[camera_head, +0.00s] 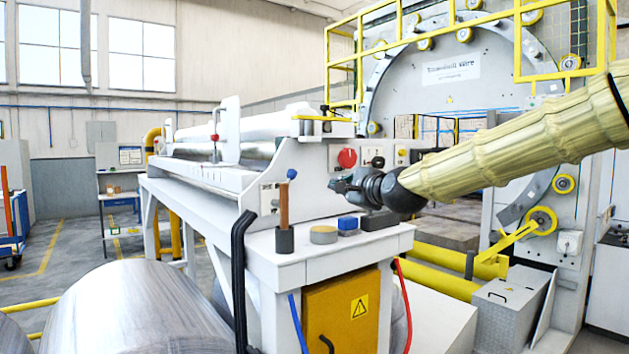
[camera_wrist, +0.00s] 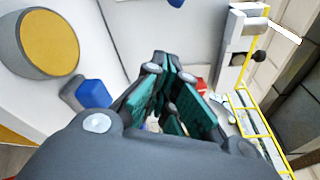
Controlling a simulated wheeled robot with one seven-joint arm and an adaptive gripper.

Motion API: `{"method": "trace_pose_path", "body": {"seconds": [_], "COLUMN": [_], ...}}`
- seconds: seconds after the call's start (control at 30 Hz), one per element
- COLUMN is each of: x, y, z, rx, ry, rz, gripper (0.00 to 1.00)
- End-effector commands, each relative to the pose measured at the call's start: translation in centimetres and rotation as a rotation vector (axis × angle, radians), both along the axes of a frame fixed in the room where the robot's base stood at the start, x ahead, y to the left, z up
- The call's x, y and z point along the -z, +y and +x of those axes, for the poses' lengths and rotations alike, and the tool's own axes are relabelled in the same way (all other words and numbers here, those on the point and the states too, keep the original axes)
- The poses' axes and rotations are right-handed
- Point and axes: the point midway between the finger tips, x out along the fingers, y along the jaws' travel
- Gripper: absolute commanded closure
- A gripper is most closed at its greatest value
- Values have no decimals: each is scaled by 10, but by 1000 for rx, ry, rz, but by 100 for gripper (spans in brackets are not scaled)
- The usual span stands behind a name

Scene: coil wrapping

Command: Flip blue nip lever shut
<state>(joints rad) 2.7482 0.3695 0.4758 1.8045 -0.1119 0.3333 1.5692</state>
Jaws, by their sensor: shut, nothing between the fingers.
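The blue nip lever shows as a blue ball knob (camera_head: 291,174) on the end panel (camera_head: 271,199) of the roller machine. It stands just above a brown handle, and its arm is mostly hidden or too small to follow. My gripper (camera_head: 337,186) is to the right of the knob, apart from it, above the white bench end. In the wrist view my gripper (camera_wrist: 164,62) has its dark green fingers closed together and empty. A bit of blue (camera_wrist: 177,3) at the top edge of the wrist view may be the knob; I cannot tell.
On the white bench top (camera_head: 262,247) stand a brown handle in a dark cup (camera_head: 284,239), a tan-topped round tin (camera_head: 323,235), a blue block (camera_head: 347,224) and a dark block (camera_head: 379,220). A red round knob (camera_head: 347,158) is on the panel behind my gripper.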

Motion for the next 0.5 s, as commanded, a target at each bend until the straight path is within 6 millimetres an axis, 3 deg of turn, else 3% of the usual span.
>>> {"method": "trace_pose_path", "body": {"seconds": [0.3, 0.5], "x": [-2, 0], "y": [-13, -11], "z": [-3, 5], "rx": [15, 17], "ry": [-3, 0], "rz": [-1, -3], "gripper": [100, 100]}}
